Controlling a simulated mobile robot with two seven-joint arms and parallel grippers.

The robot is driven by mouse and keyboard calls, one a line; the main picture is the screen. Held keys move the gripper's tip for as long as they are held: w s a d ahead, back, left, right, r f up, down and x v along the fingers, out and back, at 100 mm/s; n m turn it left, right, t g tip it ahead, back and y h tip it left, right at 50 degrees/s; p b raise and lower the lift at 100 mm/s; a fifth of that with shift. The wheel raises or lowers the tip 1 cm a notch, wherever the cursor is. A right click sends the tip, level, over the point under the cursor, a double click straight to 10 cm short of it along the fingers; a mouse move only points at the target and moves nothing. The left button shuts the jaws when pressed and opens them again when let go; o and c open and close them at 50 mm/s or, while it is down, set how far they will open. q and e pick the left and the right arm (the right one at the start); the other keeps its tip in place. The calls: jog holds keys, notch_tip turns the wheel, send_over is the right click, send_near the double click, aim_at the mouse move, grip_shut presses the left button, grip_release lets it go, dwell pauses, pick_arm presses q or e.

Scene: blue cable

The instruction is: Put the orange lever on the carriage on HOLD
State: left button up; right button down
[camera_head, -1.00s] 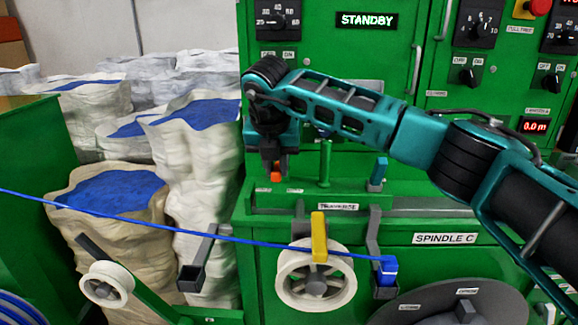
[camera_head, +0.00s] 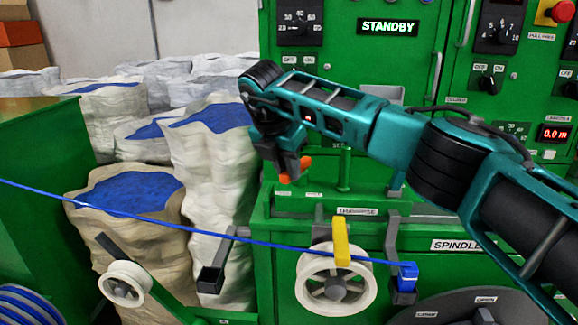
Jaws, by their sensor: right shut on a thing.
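The orange lever (camera_head: 303,167) is at the top left of the green carriage housing (camera_head: 262,222). My right gripper (camera_head: 289,173) reaches in from the right and is shut on the lever. The jaws hide part of the lever; its orange end shows to the right of them, tilted. Two small labels (camera_head: 314,194) sit on the housing below, too small to read. My left gripper is not in view.
A green post (camera_head: 345,170) stands just right of the lever. A blue cable (camera_head: 190,229) runs across the front, past a yellow arm (camera_head: 341,242) over a white pulley (camera_head: 311,288), to a blue clip (camera_head: 407,272). The display (camera_head: 388,27) reads STANDBY. White sacks stand at left.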

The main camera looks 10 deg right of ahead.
jog(key=shift+r, duration=0.15)
jog(key=c, duration=1)
grip_release()
jog(key=v, duration=1.2)
jog(key=shift+a+r, duration=0.2)
jog(key=shift+r, duration=0.15)
jog(key=shift+s+f, duration=0.1)
jog(key=shift+s, duration=0.05)
